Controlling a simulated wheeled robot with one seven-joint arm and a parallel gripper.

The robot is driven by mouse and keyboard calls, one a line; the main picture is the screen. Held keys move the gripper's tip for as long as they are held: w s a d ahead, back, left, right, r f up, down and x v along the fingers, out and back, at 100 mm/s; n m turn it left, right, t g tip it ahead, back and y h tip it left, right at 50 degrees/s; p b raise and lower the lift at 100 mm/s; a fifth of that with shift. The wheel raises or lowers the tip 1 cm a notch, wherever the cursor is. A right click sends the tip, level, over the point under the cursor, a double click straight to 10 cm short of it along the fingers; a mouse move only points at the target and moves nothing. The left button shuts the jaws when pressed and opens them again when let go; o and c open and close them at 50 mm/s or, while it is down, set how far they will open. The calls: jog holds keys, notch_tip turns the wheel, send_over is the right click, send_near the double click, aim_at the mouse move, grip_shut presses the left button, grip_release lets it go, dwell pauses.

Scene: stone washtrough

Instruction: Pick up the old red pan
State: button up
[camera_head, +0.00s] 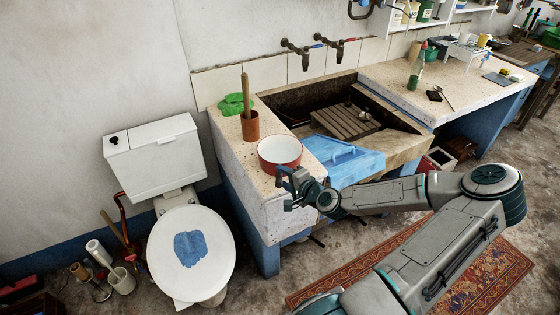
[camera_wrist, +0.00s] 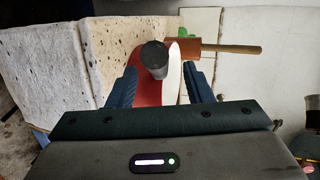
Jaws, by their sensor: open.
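The old red pan (camera_head: 281,163), red outside and white inside, sits on the left front part of the stone counter beside the trough. My gripper (camera_head: 290,185) is at the pan's near side, low by the counter's front edge. In the wrist view the red pan (camera_wrist: 147,93) and its white rim show between the two open blue fingers of my gripper (camera_wrist: 160,85). A dark rounded end, which looks like the pan's handle (camera_wrist: 154,56), points toward the camera between the fingers. I cannot tell whether either finger touches it.
A terracotta pot with a wooden stick (camera_head: 250,125) and a green cloth (camera_head: 236,104) stand behind the pan. A blue cloth (camera_head: 345,163) hangs over the trough's front, right of the pan. A toilet (camera_head: 180,235) stands to the left.

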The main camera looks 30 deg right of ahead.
aim_at(279, 174)
jog(key=shift+x, duration=1.65)
grip_shut()
jog(key=shift+s+f, duration=0.1)
